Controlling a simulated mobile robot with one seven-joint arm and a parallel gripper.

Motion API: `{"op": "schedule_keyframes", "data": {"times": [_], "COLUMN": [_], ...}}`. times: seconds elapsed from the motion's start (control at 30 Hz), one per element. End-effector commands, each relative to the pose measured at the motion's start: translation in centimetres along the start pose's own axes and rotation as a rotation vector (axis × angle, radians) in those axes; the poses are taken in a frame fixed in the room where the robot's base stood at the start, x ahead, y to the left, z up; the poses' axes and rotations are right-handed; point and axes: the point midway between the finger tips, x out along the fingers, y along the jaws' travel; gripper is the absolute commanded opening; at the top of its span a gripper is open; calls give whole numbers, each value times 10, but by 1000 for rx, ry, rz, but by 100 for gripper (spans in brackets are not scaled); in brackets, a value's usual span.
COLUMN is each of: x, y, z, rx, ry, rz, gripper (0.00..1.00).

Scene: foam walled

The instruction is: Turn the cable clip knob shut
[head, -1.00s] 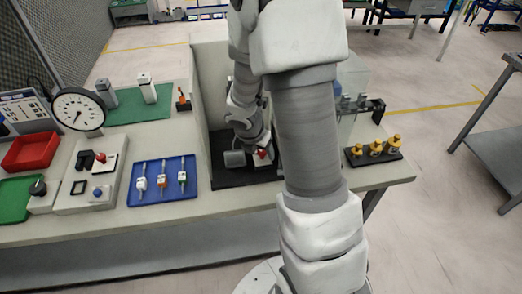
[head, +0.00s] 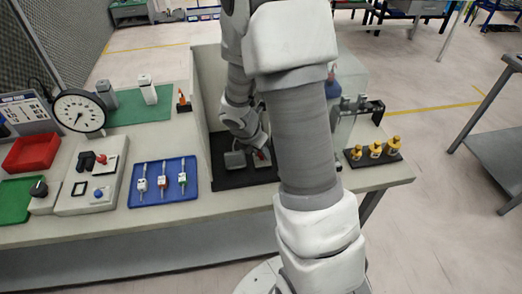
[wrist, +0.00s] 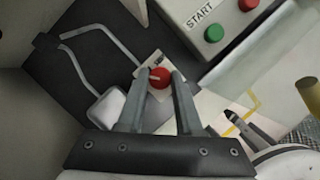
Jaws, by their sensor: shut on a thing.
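The red knob (wrist: 159,77) with a small pale mark sits on a whitish clip block (wrist: 150,68) on a dark base plate (wrist: 85,62). In the wrist view my gripper (wrist: 158,75) has one finger on each side of the knob and is shut on it. Bent grey rods (wrist: 72,55) stand out from the plate near the clip.
A control box with a green START button (wrist: 214,33) and a red button lies close to the gripper in the wrist view. Pale walls surround the dark plate. A blue tray (head: 150,201) with connectors is to the left. Yellow-knobbed parts (head: 375,149) stand on the right.

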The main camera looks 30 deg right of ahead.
Motion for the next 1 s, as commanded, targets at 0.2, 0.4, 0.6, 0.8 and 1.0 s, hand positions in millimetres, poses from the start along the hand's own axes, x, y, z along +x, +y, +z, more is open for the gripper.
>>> {"op": "schedule_keyframes", "data": {"times": [0.2,0.4,0.6,0.8,1.0], "x": [-2,-1,-1,0,0], "y": [2,3,4,5,6], "z": [1,1,2,3,3], "rx": [175,352,529,706,881], "ry": [0,-1,-1,-1,-1], "rz": [-73,-146,-219,-292,-364], "gripper": [0,0,0,0,0]}}
